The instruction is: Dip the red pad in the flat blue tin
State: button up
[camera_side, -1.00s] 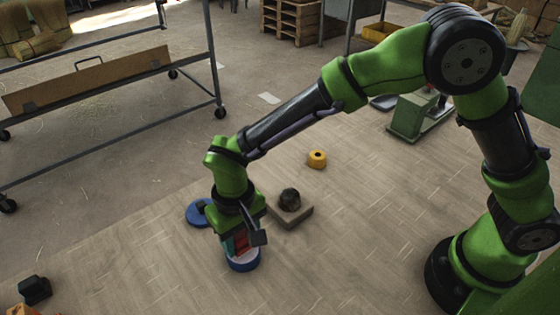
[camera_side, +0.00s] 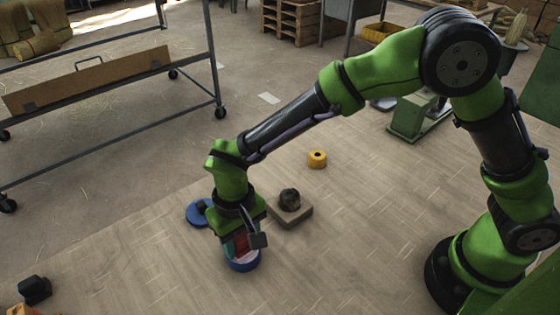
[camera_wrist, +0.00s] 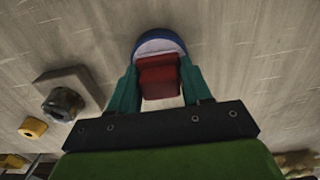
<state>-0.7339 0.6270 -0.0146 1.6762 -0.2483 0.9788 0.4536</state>
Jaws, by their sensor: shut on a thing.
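The red pad (camera_wrist: 159,77) is held between the two teal fingers of my gripper (camera_wrist: 158,88) in the wrist view. It shows in part in the side view (camera_side: 241,244), at the mouth of the flat blue tin (camera_side: 244,265). In the wrist view the blue tin (camera_wrist: 158,36) shows as a blue rim with a pale inside just beyond the pad. My gripper (camera_side: 240,246) points down over the tin. The pad's lower end is hidden, so I cannot tell whether it touches the tin's contents.
A blue disc-shaped thing with a dark knob (camera_side: 198,213) lies just behind the tin. A dark lump on a tan block (camera_side: 290,211) stands to the right. A black object (camera_side: 34,289) lies front left. The floor in front right is clear.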

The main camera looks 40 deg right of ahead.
dwell(0.6)
jog(key=shift+r, duration=3.5)
